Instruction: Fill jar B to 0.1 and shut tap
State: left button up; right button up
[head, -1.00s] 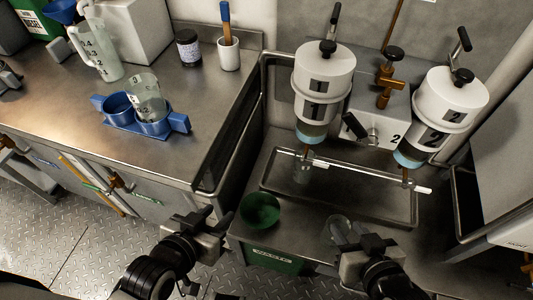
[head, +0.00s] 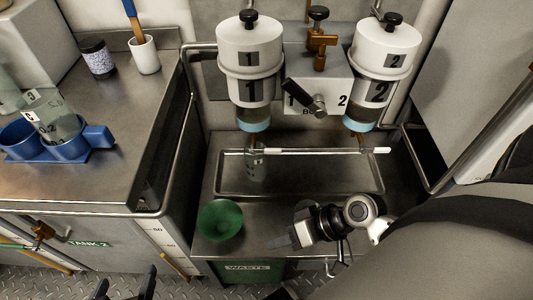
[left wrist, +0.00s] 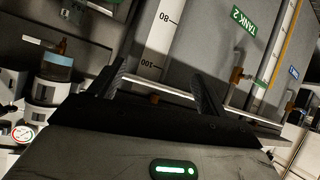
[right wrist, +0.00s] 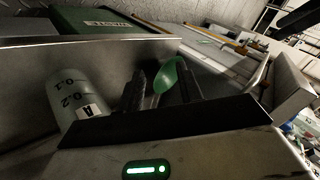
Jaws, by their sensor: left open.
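A jar marked A (right wrist: 78,100) shows at the left of the right wrist view. I cannot make out a B anywhere. The dark lever (head: 303,97) between labels 1 and 2 slants up-left. My left gripper (head: 125,284) is open and empty at the head view's lower edge.
Dispenser 2 (head: 378,65) stands at the right, with a brass valve (head: 318,40) between the dispensers. A white bar (head: 310,151) crosses above the shallow tray (head: 300,186). The green waste bin (head: 248,272) is below the bench. A dark bottle (head: 97,58) and white cup (head: 145,55) stand at left.

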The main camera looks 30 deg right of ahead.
jog(key=w+d+r+m+t+y+b, duration=0.1)
jog(key=w+d+r+m+t+y, duration=0.15)
jog(key=d+m, duration=0.3)
jog(key=m+t+b, duration=0.1)
jog(key=m+t, duration=0.4)
jog(key=t, duration=0.2)
send_near(270, 149)
pick_arm(q)
jog(key=shift+s+a+f, duration=0.1)
jog(key=shift+a+f, duration=0.05)
pick_arm(e)
jog(key=shift+n+y, duration=0.25)
jog(key=x, duration=0.7)
jog(key=f+x, duration=0.1)
jog(key=x, duration=0.3)
jog(key=shift+w+d, duration=0.2)
jog(key=shift+d, duration=0.15)
grip_shut()
